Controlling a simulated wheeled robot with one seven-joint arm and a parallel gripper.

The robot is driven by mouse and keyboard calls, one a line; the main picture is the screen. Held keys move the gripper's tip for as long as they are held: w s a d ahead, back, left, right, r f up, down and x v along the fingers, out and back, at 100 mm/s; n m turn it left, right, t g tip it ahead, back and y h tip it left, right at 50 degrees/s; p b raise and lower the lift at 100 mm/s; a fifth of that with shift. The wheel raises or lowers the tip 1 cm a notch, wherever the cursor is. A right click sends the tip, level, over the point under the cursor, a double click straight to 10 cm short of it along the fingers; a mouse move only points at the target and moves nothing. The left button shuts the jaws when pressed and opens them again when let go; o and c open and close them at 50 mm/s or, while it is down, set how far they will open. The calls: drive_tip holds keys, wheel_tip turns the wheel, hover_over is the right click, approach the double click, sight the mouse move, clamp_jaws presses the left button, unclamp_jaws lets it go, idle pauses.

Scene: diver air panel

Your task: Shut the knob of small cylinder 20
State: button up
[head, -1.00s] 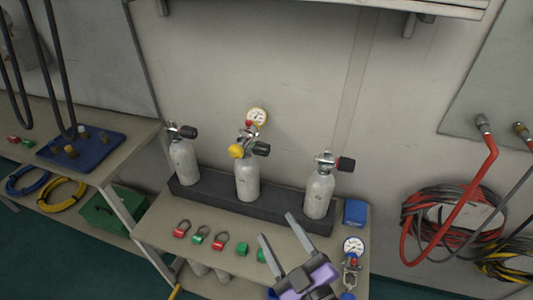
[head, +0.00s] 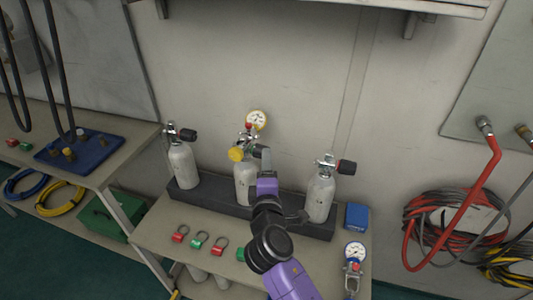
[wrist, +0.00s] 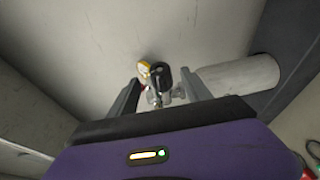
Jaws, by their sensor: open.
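Three small white cylinders stand upright in a dark rack: left (head: 183,167), middle (head: 241,182) and right (head: 319,198). Each has a metal valve with a black knob. I cannot read any number 20. The middle one also carries a gauge (head: 256,120) and a yellow cap (head: 236,154). My gripper (head: 266,160) is at the middle cylinder's valve and partly hides its knob and body. In the wrist view my gripper (wrist: 163,92) is open. The black knob (wrist: 161,78) shows between the fingers, beyond their tips, with the cylinder (wrist: 240,74) lying to the right in the picture.
The rack (head: 213,197) stands on a bench against a bare wall. Several red and green tags (head: 202,239) lie in front of it. A blue box (head: 356,215) and a gauge assembly (head: 354,256) are at the right. A blue board (head: 80,150) is on the left bench.

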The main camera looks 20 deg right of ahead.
drive_tip(key=x, duration=0.6)
clamp_jaws()
drive_tip(key=shift+p, duration=0.3)
drive_tip(key=shift+r+p, duration=0.2)
drive_tip(key=shift+p, duration=0.45)
